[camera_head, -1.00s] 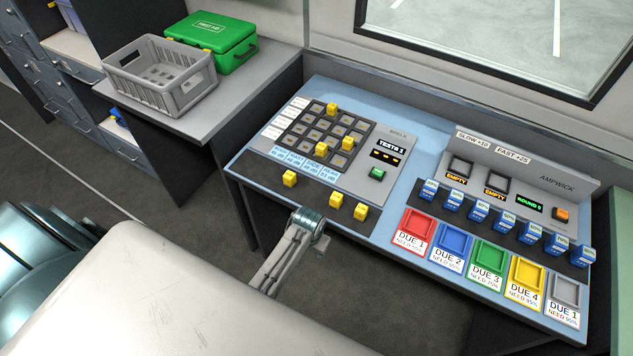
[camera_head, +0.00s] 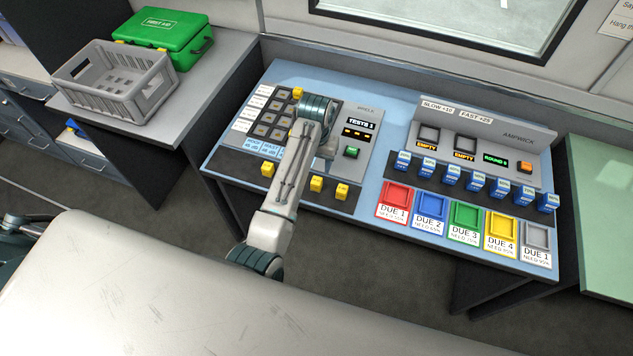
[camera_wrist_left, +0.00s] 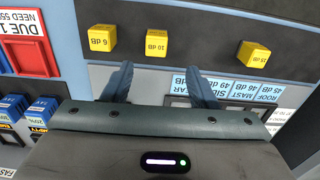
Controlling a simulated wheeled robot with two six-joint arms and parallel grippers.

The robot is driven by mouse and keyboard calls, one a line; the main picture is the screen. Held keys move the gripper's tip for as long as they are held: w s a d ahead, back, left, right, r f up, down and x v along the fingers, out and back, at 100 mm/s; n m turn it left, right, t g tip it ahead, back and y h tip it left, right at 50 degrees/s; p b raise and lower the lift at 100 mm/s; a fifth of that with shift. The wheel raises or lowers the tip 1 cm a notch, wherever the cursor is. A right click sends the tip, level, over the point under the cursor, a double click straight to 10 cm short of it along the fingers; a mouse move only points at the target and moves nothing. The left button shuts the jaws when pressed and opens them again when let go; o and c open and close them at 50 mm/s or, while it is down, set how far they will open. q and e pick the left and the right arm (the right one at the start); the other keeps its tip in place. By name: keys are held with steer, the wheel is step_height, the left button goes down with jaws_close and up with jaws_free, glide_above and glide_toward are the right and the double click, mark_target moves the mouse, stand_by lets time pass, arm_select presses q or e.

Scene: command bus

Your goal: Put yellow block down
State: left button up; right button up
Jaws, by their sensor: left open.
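Three yellow blocks sit along the dark front strip of the left panel: one at left (camera_head: 267,169), one in the middle (camera_head: 316,184) and one at right (camera_head: 342,191). The left wrist view shows them as 15 dB (camera_wrist_left: 252,55), 10 dB (camera_wrist_left: 157,43) and 6 dB (camera_wrist_left: 99,39). Another yellow block (camera_head: 298,93) stands at the back of the slot grid (camera_head: 268,118). My left gripper (camera_wrist_left: 160,88) is open over the panel, its fingers apart with no block visible between them. My arm hides much of the grid and any blocks there. My right gripper is out of view.
To the right are a console with several blue blocks (camera_head: 448,175) and a row of coloured trays, red (camera_head: 394,198) to grey. A green button (camera_head: 351,153) sits beside the grid. A grey crate (camera_head: 117,83) and green first-aid box (camera_head: 165,35) stand on the left counter.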

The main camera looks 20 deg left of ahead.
mark_target(317, 178)
arm_select(q)
step_height(317, 178, down, 3)
steer(key=shift+s+a+p, duration=0.1)
steer(key=shift+p, duration=0.2)
steer(key=shift+d+f+p, duration=0.2)
steer(key=shift+f+p, duration=0.35)
steer(key=shift+f, duration=0.05)
steer(key=f+p, duration=0.1)
steer(key=f, duration=0.2)
steer(key=shift+d+f, duration=0.1)
steer(key=shift+d, duration=0.1)
steer(key=shift+f, duration=0.5)
steer(key=c, duration=1)
jaws_close()
